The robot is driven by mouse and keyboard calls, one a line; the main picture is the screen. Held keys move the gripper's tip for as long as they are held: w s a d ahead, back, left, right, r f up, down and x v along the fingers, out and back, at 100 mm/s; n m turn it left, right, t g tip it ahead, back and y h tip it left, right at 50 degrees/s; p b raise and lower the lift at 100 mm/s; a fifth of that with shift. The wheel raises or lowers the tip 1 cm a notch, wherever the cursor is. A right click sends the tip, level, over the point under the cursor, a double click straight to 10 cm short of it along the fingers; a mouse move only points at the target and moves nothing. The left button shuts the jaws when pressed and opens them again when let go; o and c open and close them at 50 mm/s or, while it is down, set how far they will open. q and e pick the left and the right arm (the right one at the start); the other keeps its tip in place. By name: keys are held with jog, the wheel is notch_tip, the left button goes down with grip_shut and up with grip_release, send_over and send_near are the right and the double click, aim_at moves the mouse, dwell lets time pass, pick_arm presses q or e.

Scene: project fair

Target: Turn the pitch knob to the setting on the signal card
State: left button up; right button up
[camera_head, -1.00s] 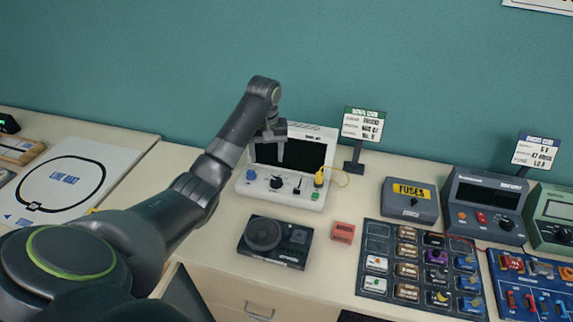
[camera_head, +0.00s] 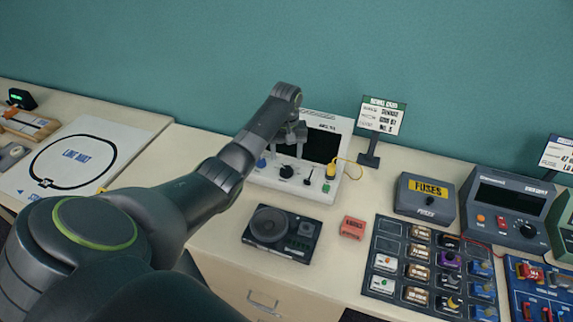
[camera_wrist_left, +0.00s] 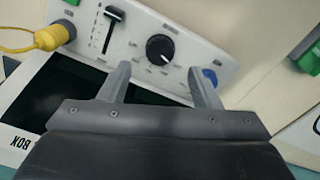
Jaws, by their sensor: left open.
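The white signal box (camera_head: 345,150) has a dark screen and a row of controls along its front. The black knob (camera_head: 287,172) sits between a blue knob (camera_head: 262,160) and a slider (camera_head: 308,178). In the wrist view the black knob (camera_wrist_left: 160,48) has a white pointer mark towards its lower right; the scale lettering is too small to read. My left gripper (camera_head: 295,148) is over the box. Its open fingers (camera_wrist_left: 157,70) are empty and appear on either side below the knob, apart from it. The signal card (camera_head: 382,114) stands behind the box; its text is blurred.
A yellow plug (camera_head: 333,168) with a cable and a green button (camera_head: 326,187) are at the panel's right end. A black turntable-like device (camera_head: 282,234) and a red block (camera_head: 352,227) lie in front. A fuses box (camera_head: 427,199) stands to the right.

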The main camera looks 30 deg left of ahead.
aim_at(286, 169)
pick_arm(q)
notch_tip(286, 169, down, 4)
jog(key=shift+s+f, duration=0.1)
jog(key=shift+f, duration=0.8)
pick_arm(e)
jog(key=shift+s+r, duration=0.25)
jog(key=shift+s, duration=0.95)
jog(key=shift+w, duration=0.15)
pick_arm(q)
jog(key=shift+c, duration=1)
jog(key=c, duration=0.8)
pick_arm(e)
jog(key=shift+w, duration=0.2)
